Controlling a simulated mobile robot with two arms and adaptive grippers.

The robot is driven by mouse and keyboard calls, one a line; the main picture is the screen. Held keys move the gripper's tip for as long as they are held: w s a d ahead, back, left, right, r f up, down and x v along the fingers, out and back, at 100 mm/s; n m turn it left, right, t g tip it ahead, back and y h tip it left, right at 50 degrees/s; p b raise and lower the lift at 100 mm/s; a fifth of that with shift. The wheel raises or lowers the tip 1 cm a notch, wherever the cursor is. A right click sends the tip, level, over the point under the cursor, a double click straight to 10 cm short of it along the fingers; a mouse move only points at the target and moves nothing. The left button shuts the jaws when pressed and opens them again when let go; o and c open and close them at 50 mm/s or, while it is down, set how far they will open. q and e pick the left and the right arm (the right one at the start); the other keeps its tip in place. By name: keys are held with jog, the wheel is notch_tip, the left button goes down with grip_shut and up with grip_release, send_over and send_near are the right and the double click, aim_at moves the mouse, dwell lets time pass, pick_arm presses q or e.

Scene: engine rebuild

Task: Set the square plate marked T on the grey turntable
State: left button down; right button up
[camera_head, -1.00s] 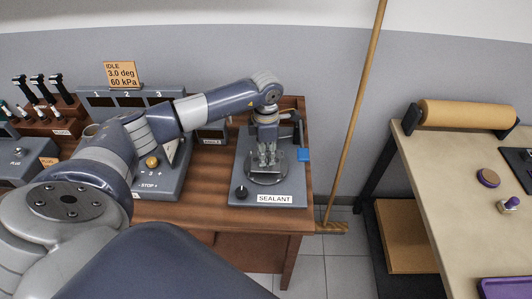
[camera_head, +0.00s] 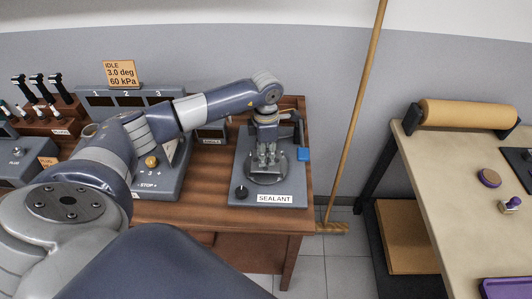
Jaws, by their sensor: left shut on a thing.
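The grey turntable (camera_head: 267,180) is a round disc on the grey unit labelled SEALANT (camera_head: 275,198), at the right end of the wooden bench. My left gripper (camera_head: 267,163) points down over the turntable, its fingers low above or at the disc. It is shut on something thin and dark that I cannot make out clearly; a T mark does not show. Whether the held thing touches the turntable I cannot tell. My right gripper is out of view.
A black knob (camera_head: 241,192) and a blue part (camera_head: 303,154) sit on the SEALANT unit near the gripper. A STOP control box (camera_head: 155,185) stands left. A broom (camera_head: 352,120) leans at right, before a table (camera_head: 435,170) with a brown roll (camera_head: 468,113).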

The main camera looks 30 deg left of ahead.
pick_arm(q)
jog(key=shift+f+b, duration=0.6)
jog(key=shift+b, duration=0.05)
dwell(1.2)
jog(key=shift+f+b, duration=0.1)
jog(key=shift+b, duration=0.35)
jog(key=c, duration=1.2)
grip_release()
jog(key=shift+c, duration=0.2)
jog(key=shift+r+p, duration=2.15)
jog(key=shift+r, duration=1.6)
